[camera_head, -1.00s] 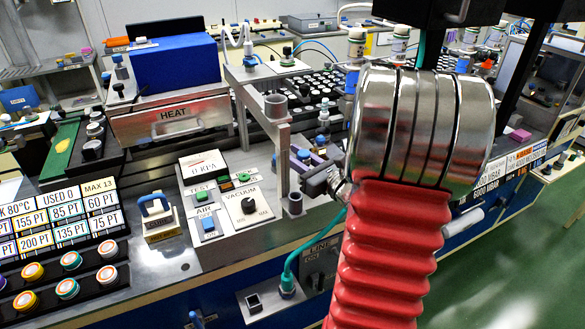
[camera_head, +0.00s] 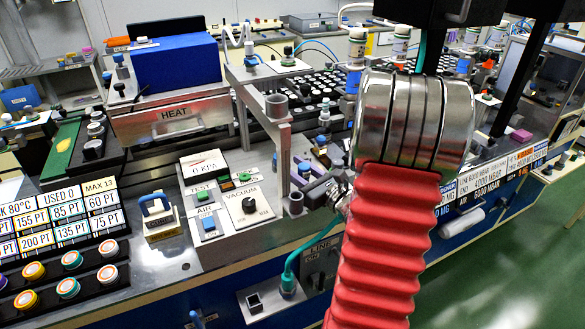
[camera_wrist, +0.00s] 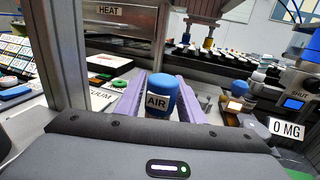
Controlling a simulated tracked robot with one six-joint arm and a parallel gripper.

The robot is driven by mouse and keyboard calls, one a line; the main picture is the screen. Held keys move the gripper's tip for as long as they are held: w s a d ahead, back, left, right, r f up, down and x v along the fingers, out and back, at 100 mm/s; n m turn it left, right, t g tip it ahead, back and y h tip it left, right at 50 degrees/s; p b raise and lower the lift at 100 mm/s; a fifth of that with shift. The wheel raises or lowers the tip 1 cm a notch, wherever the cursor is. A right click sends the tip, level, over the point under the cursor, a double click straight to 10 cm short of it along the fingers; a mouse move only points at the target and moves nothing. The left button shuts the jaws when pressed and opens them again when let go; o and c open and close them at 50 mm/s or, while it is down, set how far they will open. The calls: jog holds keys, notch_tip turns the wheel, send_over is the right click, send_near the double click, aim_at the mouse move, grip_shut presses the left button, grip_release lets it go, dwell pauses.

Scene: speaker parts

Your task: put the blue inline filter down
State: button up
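The blue inline filter (camera_wrist: 162,91) is a short blue cylinder with a white AIR label. In the wrist view it stands upright between the two lavender fingers of my gripper (camera_wrist: 163,101), with no clear gap on either side. My gripper looks shut on it. In the head view my gripper (camera_head: 318,172) is beside the grey post, right of the VACUUM panel, and partly hidden by my red-sleeved arm. I cannot tell whether the filter's underside touches a surface.
The grey frame (camera_head: 284,140) stands close to my gripper. Left of it is the panel (camera_head: 230,212) with switches and a knob. The HEAT drawer (camera_head: 172,122) is at the back left. In the wrist view, a device with a 0 MG display (camera_wrist: 287,128) stands at right.

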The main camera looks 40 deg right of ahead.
jog(key=shift+o, duration=0.8)
jog(key=shift+r, duration=0.1)
jog(key=shift+s, duration=0.15)
jog(key=s, duration=1.1)
jog(key=shift+s+a, duration=0.15)
jog(key=shift+s, duration=0.2)
jog(key=shift+s, duration=0.1)
